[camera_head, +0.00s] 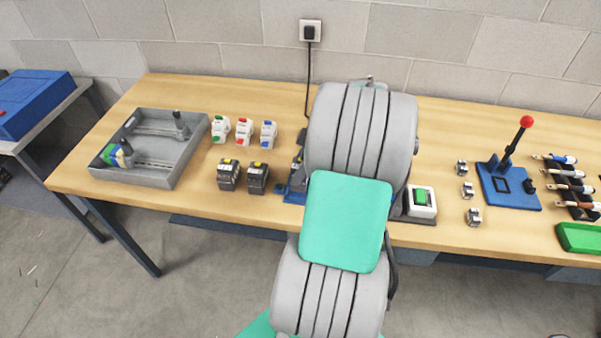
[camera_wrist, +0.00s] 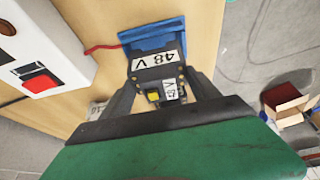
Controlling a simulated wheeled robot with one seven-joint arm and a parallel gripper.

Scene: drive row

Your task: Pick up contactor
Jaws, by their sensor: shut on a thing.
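Two dark grey contactors with yellow marks, a left one (camera_head: 228,175) and a right one (camera_head: 258,178), stand on the table left of my arm in the head view. In the wrist view my gripper (camera_wrist: 160,82) is shut on another dark contactor (camera_wrist: 153,97) with a yellow spot and a white label. A blue fixture (camera_wrist: 150,34) with a "48 V" label lies right beyond it; I cannot tell whether the contactor touches it. In the head view my arm hides most of the gripper, and only an edge of the blue fixture (camera_head: 294,194) shows.
A grey tray (camera_head: 165,178) with rails and a few parts stands at the left. Small white modules (camera_head: 244,130) stand behind the contactors. A white button box (camera_head: 420,201) is right of my arm, then a blue lever press (camera_head: 508,187).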

